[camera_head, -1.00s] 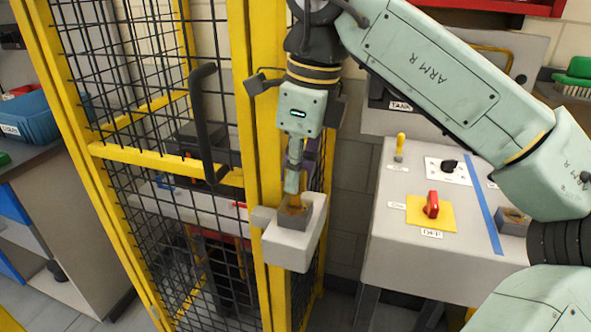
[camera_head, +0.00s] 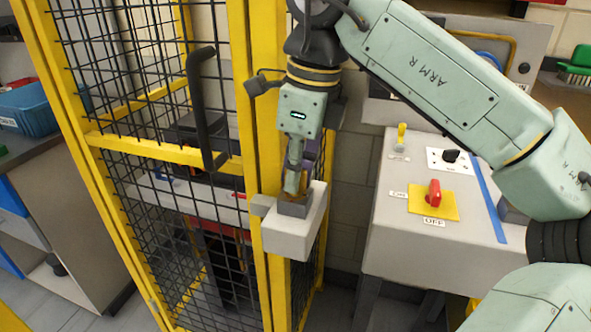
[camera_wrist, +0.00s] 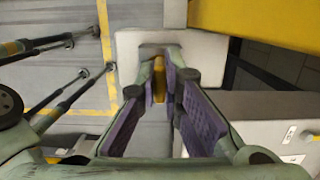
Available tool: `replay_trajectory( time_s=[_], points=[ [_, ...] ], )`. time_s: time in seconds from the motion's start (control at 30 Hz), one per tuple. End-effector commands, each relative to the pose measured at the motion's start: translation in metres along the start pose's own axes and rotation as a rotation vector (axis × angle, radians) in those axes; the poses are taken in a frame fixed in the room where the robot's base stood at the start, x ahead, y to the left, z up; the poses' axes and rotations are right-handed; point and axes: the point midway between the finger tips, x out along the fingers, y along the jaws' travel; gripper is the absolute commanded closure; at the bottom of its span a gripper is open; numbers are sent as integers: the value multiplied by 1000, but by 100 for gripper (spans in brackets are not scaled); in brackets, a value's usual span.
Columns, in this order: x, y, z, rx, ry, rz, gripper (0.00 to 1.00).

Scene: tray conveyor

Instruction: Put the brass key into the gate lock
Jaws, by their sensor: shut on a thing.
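My gripper (camera_head: 294,190) points down at the gate lock and is shut on the brass key. In the wrist view the key (camera_wrist: 160,80) shows as a narrow yellow-brass strip between the purple pads of my gripper (camera_wrist: 161,88). The gate lock is a pale box (camera_head: 290,240) on the yellow post, with a small dark grey block on top. It shows in the wrist view as a pale surface (camera_wrist: 128,45) beyond the fingertips. The fingertips are right over the grey block. The key's lower end is hidden, so I cannot tell how deep it sits.
The yellow mesh gate (camera_head: 165,150) with a black handle (camera_head: 204,110) stands left of the lock. A control console (camera_head: 385,235) with a red switch (camera_head: 434,193) marked OFF stands to the right. A blue bin (camera_head: 25,108) sits on the far-left bench.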

Motion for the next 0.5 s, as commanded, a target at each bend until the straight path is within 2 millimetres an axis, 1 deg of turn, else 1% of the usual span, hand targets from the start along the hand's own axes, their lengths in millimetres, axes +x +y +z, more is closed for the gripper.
replay_trajectory(
  time_s=[0.03, 0.07, 0.1, 0.4, 0.5],
  points=[
    [2, 0, 0, 0, 0, 0, 100],
    [2, 0, 0, 0, 0, 0, 92],
    [1, 0, 0, 0, 0, 0, 89],
    [1, 0, 0, 0, 0, 0, 69],
    [1, 0, 0, 0, 1, 0, 69]
  ],
)
